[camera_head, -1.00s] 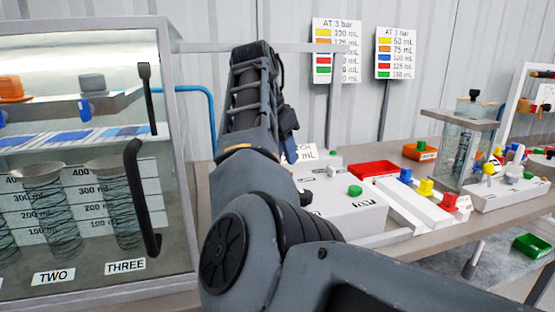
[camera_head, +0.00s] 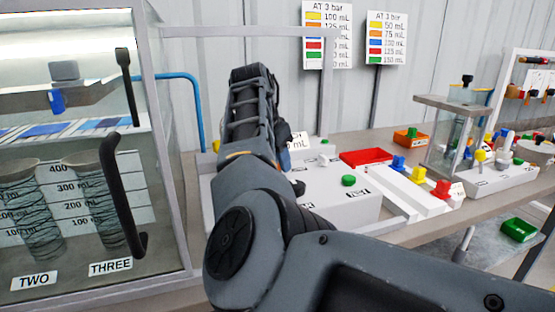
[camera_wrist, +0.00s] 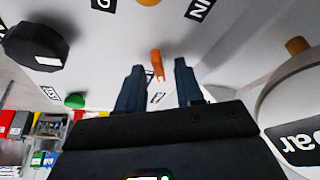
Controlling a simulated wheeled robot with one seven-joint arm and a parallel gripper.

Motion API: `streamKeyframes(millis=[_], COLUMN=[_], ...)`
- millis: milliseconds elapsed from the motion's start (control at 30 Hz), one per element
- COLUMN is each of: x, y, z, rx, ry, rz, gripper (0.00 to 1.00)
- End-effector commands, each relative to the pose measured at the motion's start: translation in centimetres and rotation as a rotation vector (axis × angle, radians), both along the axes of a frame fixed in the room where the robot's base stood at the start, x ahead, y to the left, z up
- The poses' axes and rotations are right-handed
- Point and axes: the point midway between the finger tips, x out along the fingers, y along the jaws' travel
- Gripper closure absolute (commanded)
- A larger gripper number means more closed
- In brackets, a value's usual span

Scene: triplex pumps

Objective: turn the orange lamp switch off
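In the wrist view, a small orange lever switch (camera_wrist: 157,64) stands out from the pale panel (camera_wrist: 105,60). My gripper (camera_wrist: 159,67) has its two dark fingers apart, one on each side of the lever in the picture. A gap shows on both sides, and I cannot tell the depth between fingertips and lever. An orange round part (camera_wrist: 148,2), perhaps the lamp, is cut off by the top edge. In the head view, my arm hides the switch and the gripper. The white control box (camera_head: 330,200) shows beside my arm.
In the wrist view, a black knob (camera_wrist: 35,45) is at the left and a round gauge-like part (camera_wrist: 290,105) is close at the right. In the head view, a glass-fronted cabinet (camera_head: 165,130) stands left of my arm, and a red tray (camera_head: 366,157) lies behind the box.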

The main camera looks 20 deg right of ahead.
Motion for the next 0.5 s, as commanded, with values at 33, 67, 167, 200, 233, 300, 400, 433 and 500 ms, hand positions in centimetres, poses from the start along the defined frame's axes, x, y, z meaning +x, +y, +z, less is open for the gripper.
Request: streamKeyframes(millis=[33,67,167,200,233,300,400,433,500], x=[0.0,0.01,-0.01,-0.01,-0.01,-0.01,-0.02,-0.02,-0.02], y=[-0.01,-0.01,-0.01,0.0,0.0,0.0,0.01,0.01,0.01], z=[-0.03,-0.03,-0.03,-0.02,-0.02,-0.03,-0.02,-0.02,-0.02], rx=[0.0,0.0,0.0,0.0,0.0,0.0,0.0,0.0,0.0], ry=[0.0,0.0,0.0,0.0,0.0,0.0,0.0,0.0,0.001], rz=[0.0,0.0,0.0,0.0,0.0,0.0,0.0,0.0,0.0], gripper=[0.64,0.64,0.64,0.67,0.7,0.76,0.86,0.89,0.95])
